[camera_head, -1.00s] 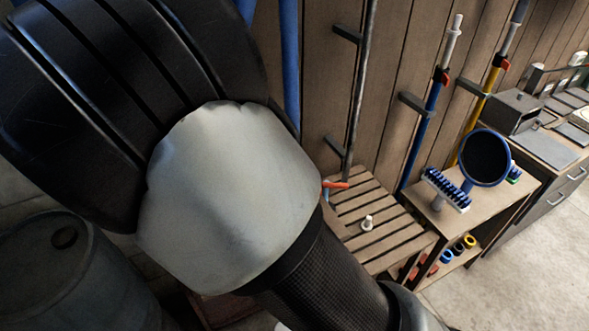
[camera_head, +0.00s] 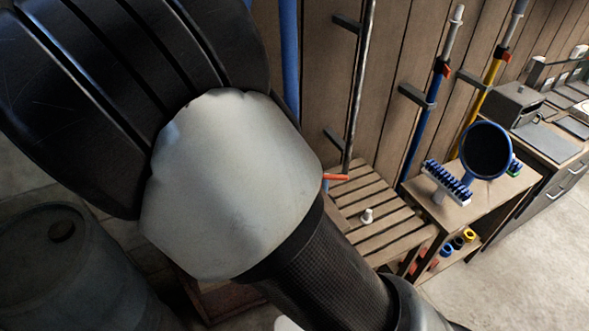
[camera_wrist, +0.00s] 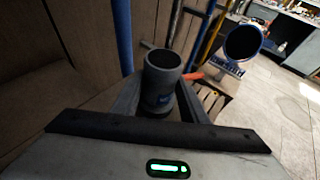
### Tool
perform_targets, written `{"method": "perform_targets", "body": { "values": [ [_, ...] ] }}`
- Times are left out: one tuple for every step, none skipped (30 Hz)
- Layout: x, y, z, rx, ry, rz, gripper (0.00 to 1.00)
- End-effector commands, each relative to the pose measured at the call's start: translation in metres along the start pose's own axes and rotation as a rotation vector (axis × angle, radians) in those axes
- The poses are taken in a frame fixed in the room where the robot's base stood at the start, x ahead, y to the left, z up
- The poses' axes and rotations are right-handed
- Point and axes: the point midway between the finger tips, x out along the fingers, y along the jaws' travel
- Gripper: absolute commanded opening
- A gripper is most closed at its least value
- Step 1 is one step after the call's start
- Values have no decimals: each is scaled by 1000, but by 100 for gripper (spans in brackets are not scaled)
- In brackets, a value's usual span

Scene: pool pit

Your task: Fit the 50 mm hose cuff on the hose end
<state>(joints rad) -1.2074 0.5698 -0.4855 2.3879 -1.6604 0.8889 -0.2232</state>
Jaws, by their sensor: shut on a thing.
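In the head view my own arm hides the gripper and the cuff. I cannot pick out the hose end for sure in either view.
A slatted bench (camera_head: 385,238) holds a small white fitting (camera_head: 367,216). Right of it, a shelf unit (camera_head: 490,200) carries a brush (camera_head: 447,183) and a round blue-rimmed piece (camera_head: 486,150). Poles hang along the plank wall. A barrel (camera_head: 75,270) stands left; floor is clear at right.

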Motion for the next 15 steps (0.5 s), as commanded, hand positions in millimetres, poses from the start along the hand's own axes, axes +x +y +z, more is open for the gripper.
{"method": "perform_targets", "body": {
  "values": [
    [0, 0, -1, 0, 0, 0, 16],
    [1, 0, -2, 0, 0, 0, 16],
    [1, 0, -3, 0, 0, 0, 16],
    [2, 0, -3, 0, 0, 0, 16],
    [2, 0, -4, 0, 0, 0, 16],
    [2, 0, -5, 0, 0, -1, 16],
    [3, 0, -6, 1, 0, -1, 16],
    [3, 0, -7, 1, 0, -1, 16],
    [3, 0, -7, 1, 0, -1, 16],
    [3, 0, -7, 1, 0, -1, 16],
    [3, 0, -7, 1, 0, -1, 16],
    [3, 0, -6, 1, 0, 0, 16],
    [3, 0, -6, 0, 0, 0, 16],
    [3, 0, -6, 0, 0, 0, 16],
    [3, 0, -6, 0, 0, 0, 16]
  ]
}}
